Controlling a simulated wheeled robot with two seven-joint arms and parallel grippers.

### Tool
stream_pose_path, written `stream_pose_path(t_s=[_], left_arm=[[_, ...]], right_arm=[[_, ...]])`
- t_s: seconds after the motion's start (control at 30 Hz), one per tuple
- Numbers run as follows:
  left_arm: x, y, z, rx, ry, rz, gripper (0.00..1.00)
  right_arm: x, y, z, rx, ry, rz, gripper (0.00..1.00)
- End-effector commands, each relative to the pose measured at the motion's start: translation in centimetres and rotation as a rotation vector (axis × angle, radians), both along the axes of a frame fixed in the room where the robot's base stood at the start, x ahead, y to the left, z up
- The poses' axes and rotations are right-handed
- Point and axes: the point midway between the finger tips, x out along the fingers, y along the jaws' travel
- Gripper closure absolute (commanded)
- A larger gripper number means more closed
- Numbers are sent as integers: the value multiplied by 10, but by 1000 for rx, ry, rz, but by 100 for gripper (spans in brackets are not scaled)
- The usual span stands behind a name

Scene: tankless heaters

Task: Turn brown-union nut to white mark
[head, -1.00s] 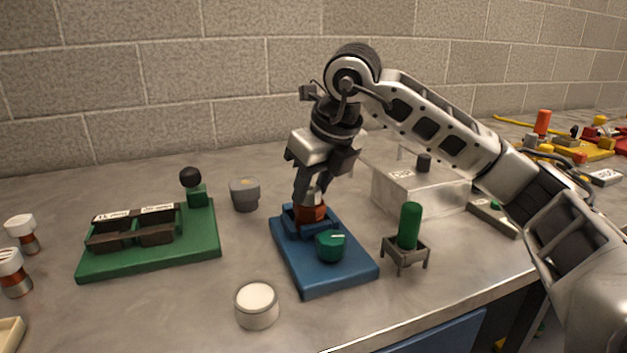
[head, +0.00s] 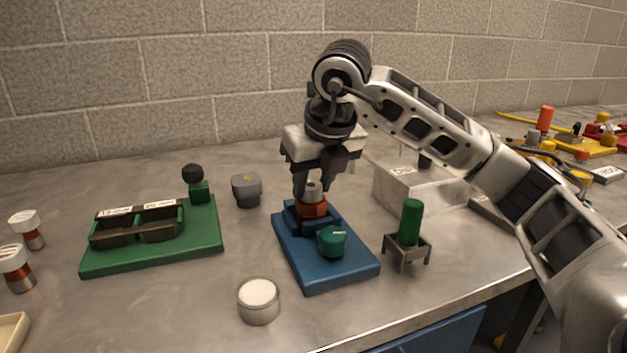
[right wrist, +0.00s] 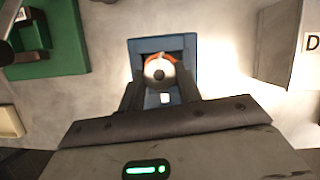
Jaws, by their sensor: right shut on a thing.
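The brown-union nut (head: 313,209) is an orange-brown fitting with a pale cylindrical top, upright in a raised blue holder on a blue base (head: 352,273). My right gripper (head: 315,190) comes down from above, shut on the nut. In the right wrist view, the nut (right wrist: 160,68) lies between the fingers (right wrist: 160,88), its brown rim partly hidden by its pale round top. A small white mark (right wrist: 165,98) shows on the blue holder beside the nut. My left gripper is not in view.
A green knob (head: 332,242) with a white line stands on the blue base in front. A green peg (head: 411,222) in a small stand is at right. A round white-topped pot (head: 258,300), a green rack (head: 150,258) and a grey knob (head: 246,190) stand at left.

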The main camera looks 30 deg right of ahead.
Motion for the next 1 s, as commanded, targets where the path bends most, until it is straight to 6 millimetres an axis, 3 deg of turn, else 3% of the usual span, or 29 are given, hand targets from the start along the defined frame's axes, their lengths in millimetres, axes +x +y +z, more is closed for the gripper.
stream_pose_path(t_s=[0.03,0.1,0.47,0.67,1.0], left_arm=[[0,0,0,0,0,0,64],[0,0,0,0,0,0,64],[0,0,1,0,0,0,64],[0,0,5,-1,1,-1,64],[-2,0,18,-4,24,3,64]], right_arm=[[0,0,1,1,-3,0,58],[0,0,1,1,-3,0,44],[-2,0,6,0,-2,1,44],[-14,2,39,1,-7,3,44],[-45,4,118,-2,-8,0,44]])
